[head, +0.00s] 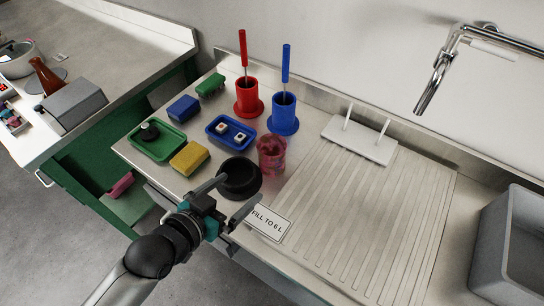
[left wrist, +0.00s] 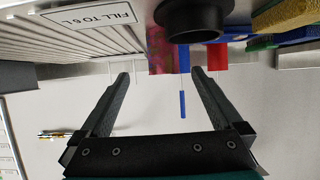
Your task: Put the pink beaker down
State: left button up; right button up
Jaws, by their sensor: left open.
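The pink beaker (head: 271,156), a mottled see-through cup, stands upright on the steel counter beside the left edge of the ribbed drainboard. My left gripper (head: 234,199) is open and empty, in front of the beaker and to its lower left, with no contact visible. In the left wrist view the beaker (left wrist: 160,50) appears upside down beyond the gap between the two open fingers (left wrist: 160,76), partly covered by the black round dish. My right gripper is in neither view.
The black round dish (head: 240,179) sits close by the left fingers. A "FILL TO 6 L" label (head: 268,222) lies at the front. Red (head: 247,97) and blue (head: 284,114) brush holders stand behind; a yellow sponge (head: 190,158) is left. The ribbed drainboard (head: 365,225) is mostly clear.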

aim_at(265, 158)
pick_arm(q)
jog(key=shift+t+h, duration=0.6)
jog(key=shift+h, duration=0.1)
jog(key=x, duration=0.3)
jog(key=b+x, duration=0.1)
jog(key=x, duration=0.3)
jog(key=r+b+x, duration=0.1)
jog(key=x, duration=0.2)
jog(key=shift+w, duration=0.55)
jog(key=shift+b+x, duration=0.95)
jog(key=shift+x, duration=1.6)
jog(key=shift+w+a, duration=0.1)
jog(key=shift+a, duration=0.1)
jog(key=shift+c, duration=0.2)
jog(key=c, duration=1.2)
